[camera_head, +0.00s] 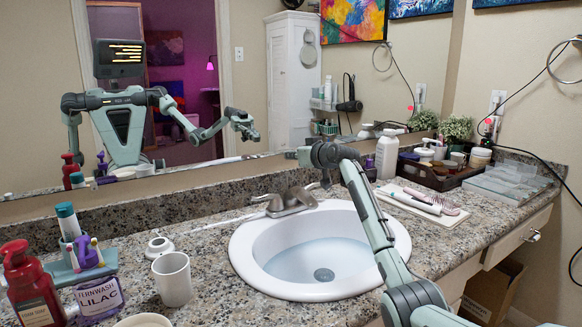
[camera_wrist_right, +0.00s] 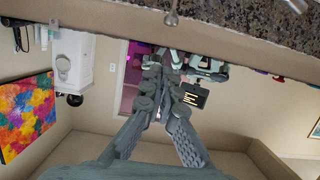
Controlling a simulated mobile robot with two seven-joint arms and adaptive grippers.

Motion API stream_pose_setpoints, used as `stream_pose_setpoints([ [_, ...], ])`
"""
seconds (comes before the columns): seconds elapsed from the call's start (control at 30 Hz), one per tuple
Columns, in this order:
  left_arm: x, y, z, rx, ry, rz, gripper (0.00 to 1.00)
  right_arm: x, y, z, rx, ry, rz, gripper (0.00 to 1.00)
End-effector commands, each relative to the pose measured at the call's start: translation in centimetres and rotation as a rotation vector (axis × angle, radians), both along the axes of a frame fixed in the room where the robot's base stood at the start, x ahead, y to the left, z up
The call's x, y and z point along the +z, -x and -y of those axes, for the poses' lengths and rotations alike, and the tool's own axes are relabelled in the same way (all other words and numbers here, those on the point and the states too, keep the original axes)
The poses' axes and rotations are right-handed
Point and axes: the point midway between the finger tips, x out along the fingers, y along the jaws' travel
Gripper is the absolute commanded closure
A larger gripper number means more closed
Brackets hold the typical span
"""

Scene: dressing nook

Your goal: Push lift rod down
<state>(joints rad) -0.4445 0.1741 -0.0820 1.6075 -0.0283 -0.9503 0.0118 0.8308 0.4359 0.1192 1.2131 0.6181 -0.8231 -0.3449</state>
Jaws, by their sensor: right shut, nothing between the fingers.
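The sink (camera_head: 322,268) is a white oval basin with a round drain at its bottom. Its metal faucet (camera_head: 292,199) stands at the back rim. A distinct lift rod cannot be made out in the head view. My right gripper (camera_head: 304,155) is above and behind the faucet, close to the mirror, mostly hidden by its wrist. In the wrist view its two grey fingers (camera_wrist_right: 158,78) are together and empty. A small metal knob (camera_wrist_right: 170,16) at the top edge there may be the lift rod, apart from the fingers. My left gripper is out of view.
The mirror (camera_head: 215,120) and granite backsplash (camera_head: 130,205) stand close behind the faucet. A white cup (camera_head: 172,280), red bottle (camera_head: 30,285) and purple jar (camera_head: 99,299) are on the left. A white bottle (camera_head: 387,155) and tray (camera_head: 420,203) are on the right.

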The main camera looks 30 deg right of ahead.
Motion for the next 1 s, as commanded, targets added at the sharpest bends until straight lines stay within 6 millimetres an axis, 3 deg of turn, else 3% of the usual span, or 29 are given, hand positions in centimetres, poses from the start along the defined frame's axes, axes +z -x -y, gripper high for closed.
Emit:
stream_pose_setpoints([
  [0.1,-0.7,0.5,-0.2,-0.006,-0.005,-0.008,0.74,-2.1,-0.1,-0.1,0.001,-0.001,-0.005,1.0],
  [0.3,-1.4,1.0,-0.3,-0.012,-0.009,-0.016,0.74,-3.8,-0.1,-0.1,0.001,0.0,-0.001,1.0],
  [0.77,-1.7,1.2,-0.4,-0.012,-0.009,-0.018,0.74,-4.4,0.0,0.0,0.001,0.001,-0.001,1.0],
  [1.0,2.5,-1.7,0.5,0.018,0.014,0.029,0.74,-6.7,-0.1,-0.1,0.001,0.001,-0.003,1.0],
])
